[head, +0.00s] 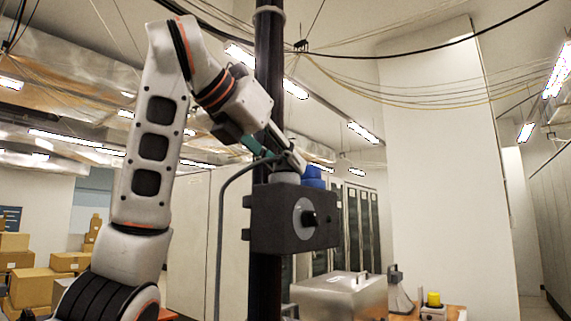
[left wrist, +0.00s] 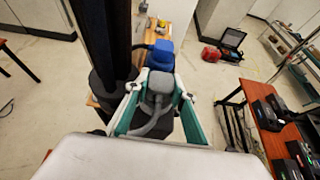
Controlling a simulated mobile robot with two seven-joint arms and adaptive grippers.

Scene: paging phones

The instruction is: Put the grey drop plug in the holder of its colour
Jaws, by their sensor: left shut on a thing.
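My left gripper (head: 292,164) is at the top of a dark box (head: 285,222) fixed to a dark pole. Its fingers are closed on a grey plug (left wrist: 158,84), with a grey cable (left wrist: 150,127) bending back from it. In the head view the grey plug (head: 284,178) shows just above the box's top; I cannot tell whether it is seated or lifted. A blue plug (head: 312,177) is right beside it on the box; it also shows in the left wrist view (left wrist: 161,54). I cannot make out a grey holder. My right gripper is out of view.
The dark pole (head: 268,80) stands close beside my left gripper. A metal case (head: 338,297) and a yellow plug (head: 433,298) on a small base are lower right. An orange table (left wrist: 270,137) with dark devices is at the right in the wrist view. Cardboard boxes (head: 35,286) stand left.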

